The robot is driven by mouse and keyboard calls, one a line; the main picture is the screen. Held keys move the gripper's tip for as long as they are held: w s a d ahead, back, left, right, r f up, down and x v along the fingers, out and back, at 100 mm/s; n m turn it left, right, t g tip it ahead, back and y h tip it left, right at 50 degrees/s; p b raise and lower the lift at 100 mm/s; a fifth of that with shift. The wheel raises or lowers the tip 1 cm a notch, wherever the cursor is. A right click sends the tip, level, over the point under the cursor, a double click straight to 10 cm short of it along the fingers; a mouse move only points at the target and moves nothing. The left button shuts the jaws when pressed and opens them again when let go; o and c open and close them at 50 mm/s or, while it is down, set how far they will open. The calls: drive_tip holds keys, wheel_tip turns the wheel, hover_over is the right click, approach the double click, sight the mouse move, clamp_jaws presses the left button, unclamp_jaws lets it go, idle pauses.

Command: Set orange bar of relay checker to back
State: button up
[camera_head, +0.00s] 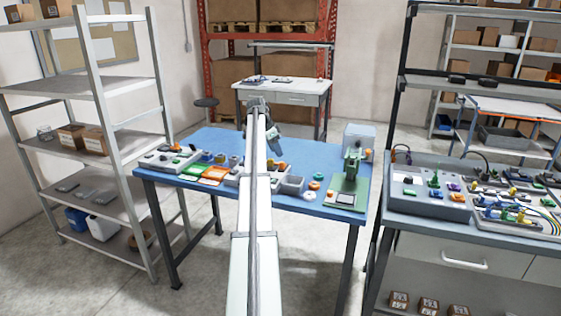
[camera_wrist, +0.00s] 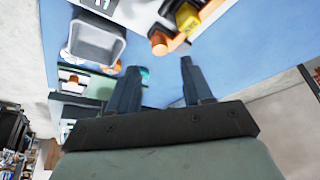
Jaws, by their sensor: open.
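An orange bar-like part (camera_wrist: 158,43) shows at the top of the wrist view, beside a yellow block (camera_wrist: 187,17) on a pale unit that is cut off by the frame. I cannot read a label to confirm that this is the relay checker. An orange part (camera_head: 281,166) also shows just right of my arm in the head view. My gripper (camera_wrist: 160,82) is open and empty, its two fingers apart. In the head view my gripper (camera_head: 274,138) hangs above the back part of the blue table, and my arm hides part of the row.
A grey bin (camera_head: 291,185) stands right of my arm on the blue table (camera_head: 215,138). Small rolls and a green press (camera_head: 352,165) stand further right. Orange and green trays lie to the left. A panel with several knobs (camera_head: 430,190) sits on the right bench.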

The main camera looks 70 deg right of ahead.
sight(282, 162)
drive_tip(key=x, duration=0.6)
drive_tip(key=shift+d+f, duration=0.1)
drive_tip(key=shift+f, duration=0.15)
drive_tip(key=shift+c, duration=0.5)
clamp_jaws()
